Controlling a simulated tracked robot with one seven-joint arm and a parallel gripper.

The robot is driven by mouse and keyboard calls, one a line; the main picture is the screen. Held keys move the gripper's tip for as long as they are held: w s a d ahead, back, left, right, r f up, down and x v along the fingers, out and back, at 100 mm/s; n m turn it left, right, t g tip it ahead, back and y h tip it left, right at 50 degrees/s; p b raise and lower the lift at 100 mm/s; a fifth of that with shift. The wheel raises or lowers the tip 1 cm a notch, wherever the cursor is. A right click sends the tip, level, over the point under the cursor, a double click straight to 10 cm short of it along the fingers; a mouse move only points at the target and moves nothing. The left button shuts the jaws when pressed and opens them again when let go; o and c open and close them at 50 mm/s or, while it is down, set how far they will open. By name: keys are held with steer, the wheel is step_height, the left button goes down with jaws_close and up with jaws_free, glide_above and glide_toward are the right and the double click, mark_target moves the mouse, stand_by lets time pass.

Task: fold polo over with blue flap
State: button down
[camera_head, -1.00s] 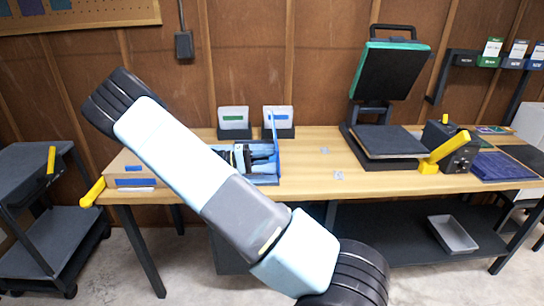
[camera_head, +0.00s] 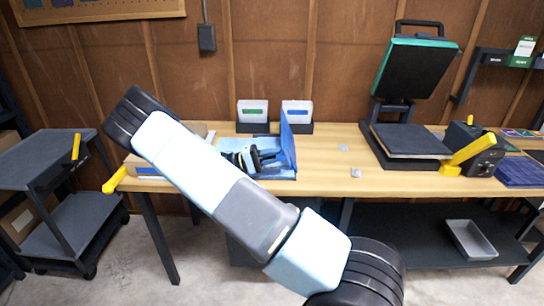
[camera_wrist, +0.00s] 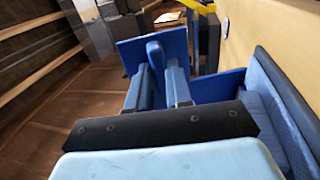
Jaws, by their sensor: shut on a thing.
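The blue flap (camera_head: 289,152) stands roughly upright at the right side of the blue folding board on the bench. My gripper (camera_head: 270,158) is at the flap's left face, low down. In the wrist view my gripper's fingers (camera_wrist: 158,72) are close together and shut on the blue flap (camera_wrist: 130,50). The exact contact is partly hidden by the fingers. The blue polo (camera_head: 234,145) lies on the board left of the flap, largely hidden behind my arm. Blue cloth also shows in the wrist view (camera_wrist: 275,105) at the right.
Two white card holders (camera_head: 252,112) stand behind the board. A heat press (camera_head: 405,110) with its lid raised stands on the right of the bench, beside a black box with a yellow lever (camera_head: 467,152). A dark cart (camera_head: 60,165) stands left. Bench between board and press is mostly clear.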

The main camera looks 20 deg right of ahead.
steer(key=shift+s+f, duration=0.1)
steer(key=shift+f, duration=0.15)
steer(key=c, duration=1.1)
jaws_free()
steer(key=shift+d, duration=0.1)
steer(key=shift+r, duration=0.1)
